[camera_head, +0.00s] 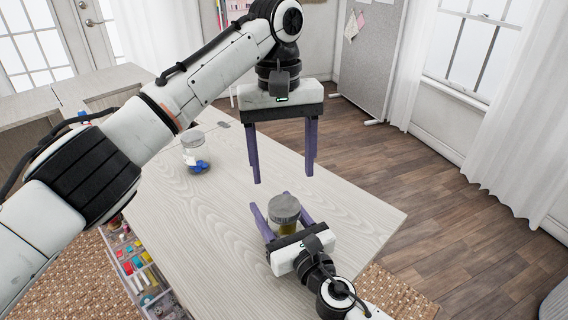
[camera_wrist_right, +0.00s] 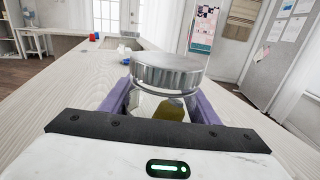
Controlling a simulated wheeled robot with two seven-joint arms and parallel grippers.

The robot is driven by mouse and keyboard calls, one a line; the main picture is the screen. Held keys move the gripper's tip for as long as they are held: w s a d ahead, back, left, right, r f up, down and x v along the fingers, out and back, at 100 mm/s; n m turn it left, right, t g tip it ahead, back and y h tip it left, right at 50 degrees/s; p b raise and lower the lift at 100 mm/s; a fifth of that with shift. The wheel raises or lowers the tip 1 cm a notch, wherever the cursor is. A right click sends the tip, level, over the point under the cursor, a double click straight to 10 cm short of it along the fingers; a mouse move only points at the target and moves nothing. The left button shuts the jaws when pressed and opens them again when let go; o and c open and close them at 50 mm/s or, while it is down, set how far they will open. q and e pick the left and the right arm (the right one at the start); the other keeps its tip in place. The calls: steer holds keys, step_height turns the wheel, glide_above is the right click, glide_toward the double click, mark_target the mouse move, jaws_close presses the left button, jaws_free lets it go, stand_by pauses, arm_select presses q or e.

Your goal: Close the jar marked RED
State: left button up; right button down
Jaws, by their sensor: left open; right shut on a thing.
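A glass jar (camera_head: 287,228) with yellowish contents stands on the pale wooden table top (camera_head: 205,238). A grey metal lid (camera_head: 285,206) sits on its mouth; I cannot tell if it is fastened. My right gripper (camera_head: 279,212) is shut around the jar's sides below the lid. The right wrist view shows the jar (camera_wrist_right: 150,104) between purple fingers, with the ribbed lid (camera_wrist_right: 167,74) on top. My left gripper (camera_head: 283,178) is open and empty, pointing down above the lid and apart from it. No RED marking is readable on the jar.
Another glass jar (camera_head: 194,150) with blue things inside stands toward the back left of the table. A small red object (camera_wrist_right: 93,36) is far off in the right wrist view. An open drawer (camera_head: 140,265) of sewing items is below the table's left edge. The table's middle is clear.

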mark_target(284, 205)
arm_select(q)
steer(key=n, duration=0.7)
steer(key=shift+s+r+t, duration=0.1)
steer(key=shift+s+t, duration=0.2)
steer(key=shift+s, duration=0.1)
steer(key=shift+f, duration=4)
